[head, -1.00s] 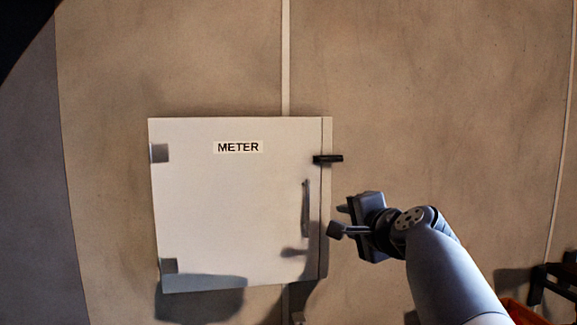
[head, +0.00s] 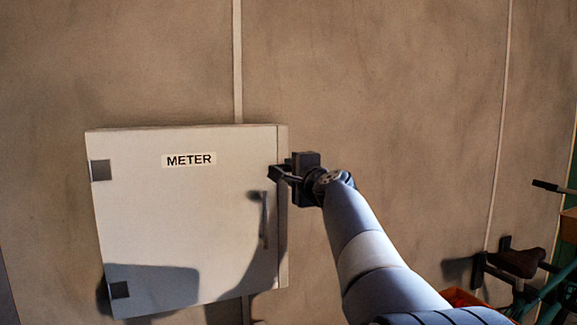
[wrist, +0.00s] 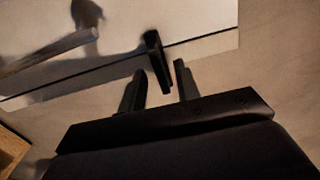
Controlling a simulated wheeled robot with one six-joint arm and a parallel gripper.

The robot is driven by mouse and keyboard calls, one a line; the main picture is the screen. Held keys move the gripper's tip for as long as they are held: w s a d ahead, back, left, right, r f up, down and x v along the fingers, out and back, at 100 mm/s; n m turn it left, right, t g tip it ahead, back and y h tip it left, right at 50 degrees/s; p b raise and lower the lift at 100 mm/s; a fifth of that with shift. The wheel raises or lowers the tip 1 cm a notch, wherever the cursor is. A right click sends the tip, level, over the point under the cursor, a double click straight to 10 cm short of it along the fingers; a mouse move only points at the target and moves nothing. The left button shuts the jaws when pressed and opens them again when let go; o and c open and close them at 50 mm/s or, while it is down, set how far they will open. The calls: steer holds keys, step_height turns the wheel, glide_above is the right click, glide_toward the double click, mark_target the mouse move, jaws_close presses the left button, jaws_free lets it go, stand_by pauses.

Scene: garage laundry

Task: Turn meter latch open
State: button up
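The white METER cabinet (head: 185,215) is on the wall, its door closed. Its latch (wrist: 155,55) is a short black bar across the seam at the door's right edge in the wrist view. In the head view my gripper covers the latch. My gripper (head: 282,173) is at that edge, in the upper part of the door. In the wrist view its two fingers (wrist: 160,78) are open, one on each side of the latch's near end. A gap shows on both sides; contact cannot be made out.
A grey vertical handle (head: 264,222) is on the door left of the seam; it also shows in the wrist view (wrist: 50,52). Two dark hinges (head: 101,170) are at the door's left. A bicycle (head: 520,265) and an orange container (head: 458,297) stand lower right. The wall above is clear.

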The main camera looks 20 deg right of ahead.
steer(key=shift+w, duration=0.6)
steer(key=shift+c, duration=0.3)
jaws_close()
